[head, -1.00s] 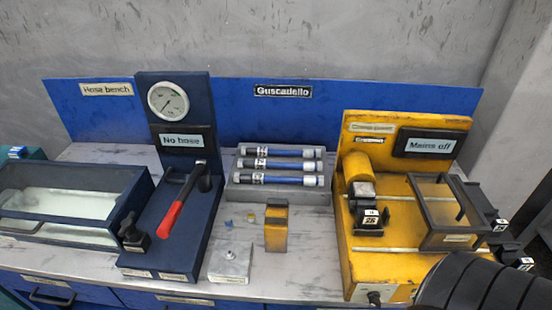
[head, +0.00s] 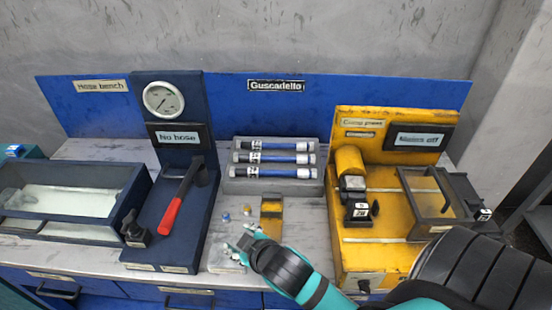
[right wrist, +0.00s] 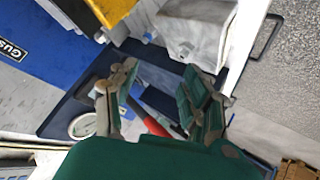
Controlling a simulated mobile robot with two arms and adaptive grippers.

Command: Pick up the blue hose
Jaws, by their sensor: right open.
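Several blue hoses (head: 272,157) with dark ends and white labels lie side by side in a grey tray (head: 231,185) at the middle back of the bench. My right gripper (head: 243,240) is in front of the tray, over the front part of the bench, apart from the hoses. It partly covers a small grey metal block. In the right wrist view the open right gripper (right wrist: 158,92) shows with nothing between its fingers. No hose can be made out clearly in that view. My left gripper is not in view.
A yellow block (head: 271,210) stands between the gripper and the tray. The navy test stand with gauge (head: 164,99) and red-handled lever (head: 171,216) is to the left. The yellow crimp press (head: 385,255) is to the right. A glass-topped tank (head: 60,205) sits far left.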

